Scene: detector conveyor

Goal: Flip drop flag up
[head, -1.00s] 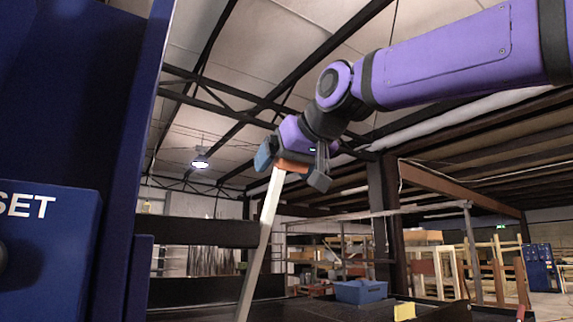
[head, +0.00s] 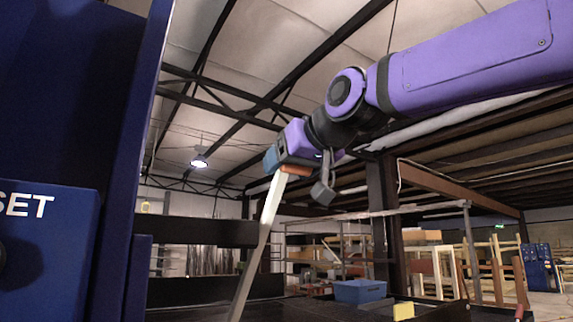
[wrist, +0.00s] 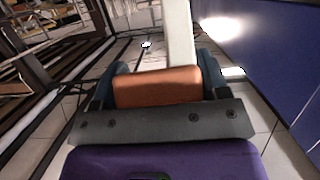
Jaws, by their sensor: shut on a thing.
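The drop flag is a long pale bar (head: 258,246) with an orange end (head: 296,170). In the head view it leans, its top to the right, and its lower end runs out of the frame. My gripper (head: 287,163) is at its top, shut on the orange end. In the wrist view the orange end (wrist: 157,86) sits between the two blue-grey fingers of my gripper (wrist: 158,80), and the pale bar (wrist: 180,35) runs away past it to the top edge. The bar's pivot is out of view.
A dark blue cabinet with a panel (head: 45,245) reading "SET" fills the left side of the head view. A blue bin (head: 360,291) and a yellow block (head: 403,311) are low at the centre right. The air right of the bar looks open.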

